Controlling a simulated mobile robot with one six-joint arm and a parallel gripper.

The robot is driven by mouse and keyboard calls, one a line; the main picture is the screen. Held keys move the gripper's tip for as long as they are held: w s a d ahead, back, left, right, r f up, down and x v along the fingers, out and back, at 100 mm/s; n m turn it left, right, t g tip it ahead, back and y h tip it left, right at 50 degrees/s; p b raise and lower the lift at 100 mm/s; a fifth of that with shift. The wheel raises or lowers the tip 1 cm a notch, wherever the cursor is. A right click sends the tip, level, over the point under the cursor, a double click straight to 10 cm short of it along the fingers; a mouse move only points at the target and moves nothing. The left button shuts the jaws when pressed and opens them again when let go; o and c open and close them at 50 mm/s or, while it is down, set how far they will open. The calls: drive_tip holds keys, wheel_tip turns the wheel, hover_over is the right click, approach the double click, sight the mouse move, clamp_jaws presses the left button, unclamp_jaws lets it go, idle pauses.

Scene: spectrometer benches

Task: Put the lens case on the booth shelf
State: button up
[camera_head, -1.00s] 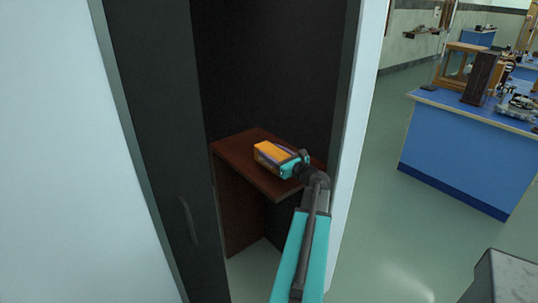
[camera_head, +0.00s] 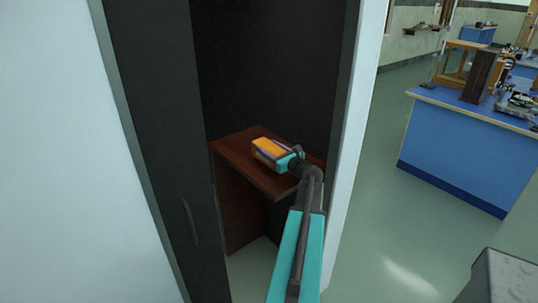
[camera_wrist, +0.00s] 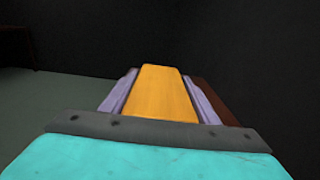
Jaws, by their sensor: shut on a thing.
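The lens case (camera_head: 268,150) is an orange block. My gripper (camera_head: 282,157), with purple fingers, is shut on it, and it also shows between the fingers (camera_wrist: 160,95) in the wrist view. The booth shelf (camera_head: 237,152) is a reddish-brown board inside the dark booth. The case is over the shelf's middle in the head view; I cannot tell whether it touches the board. In the wrist view a strip of the brown shelf (camera_wrist: 218,100) shows to the right of the fingers. The case hides the shelf below it.
The booth's dark door (camera_head: 165,150) with a handle stands open at left. A pale booth edge (camera_head: 357,130) is close to the right of my arm. A blue bench (camera_head: 465,150) with instruments stands further right, with open floor (camera_head: 385,220) between.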

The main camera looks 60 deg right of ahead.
drive_tip(key=shift+f+p, duration=0.35)
drive_tip(key=shift+f, duration=1.05)
drive_tip(key=shift+f, duration=0.1)
drive_tip(key=o, duration=1.3)
drive_tip(key=shift+v, duration=0.75)
drive_tip(key=b+v, duration=0.2)
drive_tip(key=v, duration=0.8)
drive_tip(key=shift+s+a+b, duration=0.1)
drive_tip(key=shift+s+b, duration=0.15)
drive_tip(key=shift+b, duration=0.15)
drive_tip(key=shift+w+a, duration=0.1)
